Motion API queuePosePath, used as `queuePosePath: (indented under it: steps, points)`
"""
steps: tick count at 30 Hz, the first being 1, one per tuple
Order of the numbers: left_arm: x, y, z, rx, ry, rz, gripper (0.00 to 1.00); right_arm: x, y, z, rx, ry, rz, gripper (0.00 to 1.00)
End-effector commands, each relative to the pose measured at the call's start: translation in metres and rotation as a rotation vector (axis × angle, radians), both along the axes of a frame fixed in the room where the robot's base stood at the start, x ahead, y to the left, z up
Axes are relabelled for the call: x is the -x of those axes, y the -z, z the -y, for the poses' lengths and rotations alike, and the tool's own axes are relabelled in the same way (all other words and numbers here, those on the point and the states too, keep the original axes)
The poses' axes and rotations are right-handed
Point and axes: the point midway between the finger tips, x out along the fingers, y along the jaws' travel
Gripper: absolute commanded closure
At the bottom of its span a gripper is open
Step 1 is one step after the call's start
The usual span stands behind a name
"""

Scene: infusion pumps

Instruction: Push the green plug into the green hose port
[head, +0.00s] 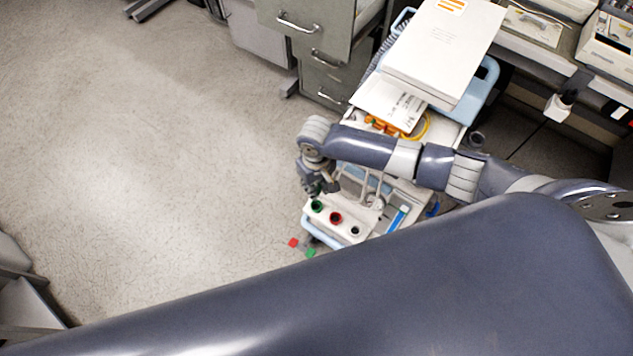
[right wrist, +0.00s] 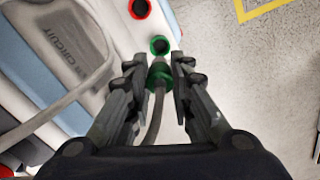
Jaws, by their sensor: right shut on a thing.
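The green plug (right wrist: 158,76) with its grey hose (right wrist: 154,118) is held between the two fingers of my right gripper (right wrist: 157,70), which is shut on it. The green hose port (right wrist: 160,45), a green ring with a dark opening, lies just beyond the plug in the right wrist view. They look very close; I cannot tell whether they touch. In the head view the green port (head: 317,206) is on the pale pump unit's front end, with my right gripper (head: 318,188) just above it. The plug is not clear there. My left gripper is out of view.
A red port (head: 335,218) and a dark port (head: 355,231) sit beside the green one. A white box (head: 445,45) lies on the cart behind my right arm. A grey cabinet (head: 320,60) stands behind.

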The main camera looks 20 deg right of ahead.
Motion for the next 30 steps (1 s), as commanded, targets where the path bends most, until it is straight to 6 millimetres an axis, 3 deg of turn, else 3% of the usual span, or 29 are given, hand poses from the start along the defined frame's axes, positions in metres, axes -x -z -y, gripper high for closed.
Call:
queuePosePath:
  steps: [6,15,30]
  points:
    - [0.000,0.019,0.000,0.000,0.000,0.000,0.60,0.000,0.030,0.000,-0.001,0.001,-0.001,1.00]
    - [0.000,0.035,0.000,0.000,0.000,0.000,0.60,0.000,0.059,0.000,0.000,0.002,-0.001,1.00]
    - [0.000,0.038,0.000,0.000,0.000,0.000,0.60,0.000,0.066,0.000,0.000,0.000,0.000,1.00]
